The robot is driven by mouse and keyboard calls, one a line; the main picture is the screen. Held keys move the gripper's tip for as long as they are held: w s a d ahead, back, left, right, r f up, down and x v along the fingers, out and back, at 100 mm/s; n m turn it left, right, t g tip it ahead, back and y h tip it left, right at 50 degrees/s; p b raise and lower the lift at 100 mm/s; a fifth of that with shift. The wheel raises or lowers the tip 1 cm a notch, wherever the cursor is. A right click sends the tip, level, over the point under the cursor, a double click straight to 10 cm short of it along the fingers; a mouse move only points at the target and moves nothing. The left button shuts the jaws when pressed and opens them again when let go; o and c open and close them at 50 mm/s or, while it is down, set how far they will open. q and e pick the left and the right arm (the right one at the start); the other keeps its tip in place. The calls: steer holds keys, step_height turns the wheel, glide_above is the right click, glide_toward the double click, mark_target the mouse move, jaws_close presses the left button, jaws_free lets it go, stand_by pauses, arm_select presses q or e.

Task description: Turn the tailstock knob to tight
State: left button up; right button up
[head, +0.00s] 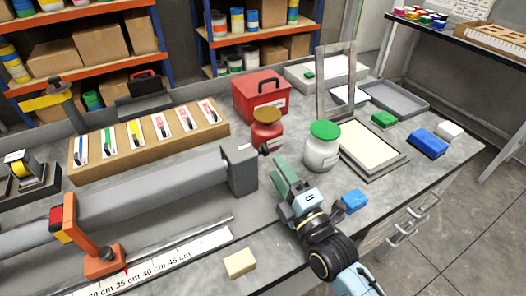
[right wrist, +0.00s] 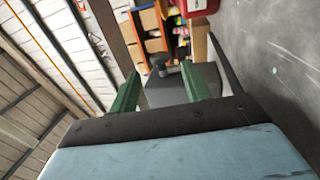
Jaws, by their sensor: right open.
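The tailstock is a grey block (head: 238,170) at the right end of a long grey beam on the bench. A small dark knob (head: 264,149) shows at its upper right, beside the red jar. In the right wrist view the tailstock block (right wrist: 172,90) lies beyond and between my fingers, with the dark knob (right wrist: 159,61) on top. My right gripper (head: 282,174) has green fingers spread apart, with nothing between them. It is just right of the tailstock and apart from the knob. The knob's setting is too small to read. My left gripper is not in view.
A red-brown jar (head: 267,133) stands close behind the knob, and a white jar with a green lid (head: 321,150) stands right of my gripper. A blue block (head: 354,200) lies near my right wrist. An orange clamp (head: 98,262) and ruler (head: 170,262) are at front left.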

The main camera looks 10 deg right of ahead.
mark_target(266, 153)
steer(key=shift+w+a, duration=0.1)
steer(key=shift+w, duration=0.15)
steer(key=x, duration=0.5)
steer(key=shift+w+a+r, duration=0.15)
steer(key=shift+w+a, duration=0.1)
steer(key=shift+w, duration=0.1)
steer(key=shift+w+a+r, duration=0.1)
steer(key=shift+w+a, duration=0.05)
steer(key=shift+w, duration=0.25)
